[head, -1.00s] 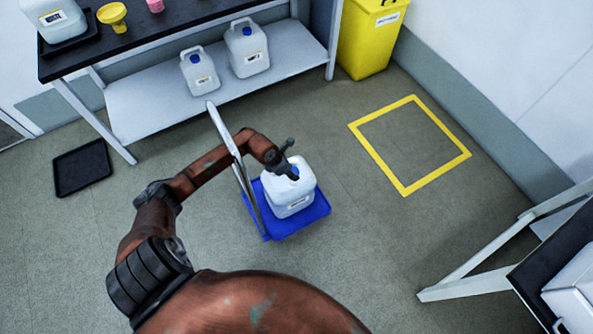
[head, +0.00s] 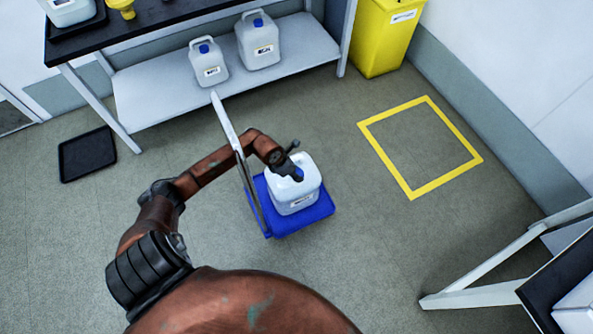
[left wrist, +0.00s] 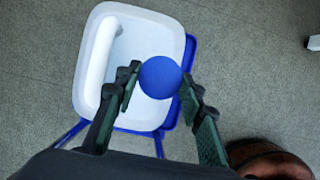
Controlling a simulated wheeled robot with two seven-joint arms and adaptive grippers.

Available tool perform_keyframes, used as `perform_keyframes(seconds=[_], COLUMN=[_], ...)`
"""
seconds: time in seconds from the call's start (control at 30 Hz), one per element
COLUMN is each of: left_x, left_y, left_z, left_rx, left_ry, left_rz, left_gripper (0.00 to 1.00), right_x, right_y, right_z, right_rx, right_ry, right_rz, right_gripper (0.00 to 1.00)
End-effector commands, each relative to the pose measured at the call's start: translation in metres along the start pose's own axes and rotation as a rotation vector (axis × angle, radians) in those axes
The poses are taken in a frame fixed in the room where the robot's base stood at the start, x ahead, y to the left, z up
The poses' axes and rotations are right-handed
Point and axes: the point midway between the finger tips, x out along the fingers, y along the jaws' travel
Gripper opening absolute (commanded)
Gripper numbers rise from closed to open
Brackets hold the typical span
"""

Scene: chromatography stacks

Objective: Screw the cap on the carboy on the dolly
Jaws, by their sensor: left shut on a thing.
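The white carboy (head: 291,190) stands upright on the blue dolly (head: 318,212), which has a tall pale handle on its left. The carboy also shows in the left wrist view (left wrist: 152,42), its moulded handle left of the cap. My left gripper (head: 297,174) is over the carboy's top. In the left wrist view its fingers (left wrist: 160,80) are shut on the round blue cap (left wrist: 160,77). The cap sits over the neck area; whether it touches the neck is hidden beneath it. My right gripper is not in view.
Two capped carboys (head: 208,62) (head: 258,42) stand on the bench's lower shelf (head: 160,98). A black tray (head: 87,154) lies on the floor at left. A yellow floor square (head: 420,147) is empty. A yellow bin (head: 385,35) stands behind; a table leg (head: 480,296) is at right.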

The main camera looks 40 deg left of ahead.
Motion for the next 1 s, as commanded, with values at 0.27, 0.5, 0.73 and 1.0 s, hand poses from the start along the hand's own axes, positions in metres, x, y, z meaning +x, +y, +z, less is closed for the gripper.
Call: perform_keyframes(seconds=[0.27,0.5,0.73,1.0], left_x=[0.0016,0.0012,0.0004,0.0004], left_y=[0.0,0.0001,0.0004,0.0003], left_z=[-0.0006,-0.0002,0.002,0.0017], left_rx=[0.0,0.0,-0.001,0.0], left_ry=[0.0,0.0,-0.001,0.0], left_rz=[0.0,0.0,0.001,0.001], left_gripper=[0.21,0.21,0.21,0.21], right_x=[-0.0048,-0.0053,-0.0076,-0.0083], right_y=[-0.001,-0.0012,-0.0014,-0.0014], right_z=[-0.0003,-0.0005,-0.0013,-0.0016], right_rx=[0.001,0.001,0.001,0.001], right_ry=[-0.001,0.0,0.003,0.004], right_rz=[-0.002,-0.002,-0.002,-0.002], right_gripper=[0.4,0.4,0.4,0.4])
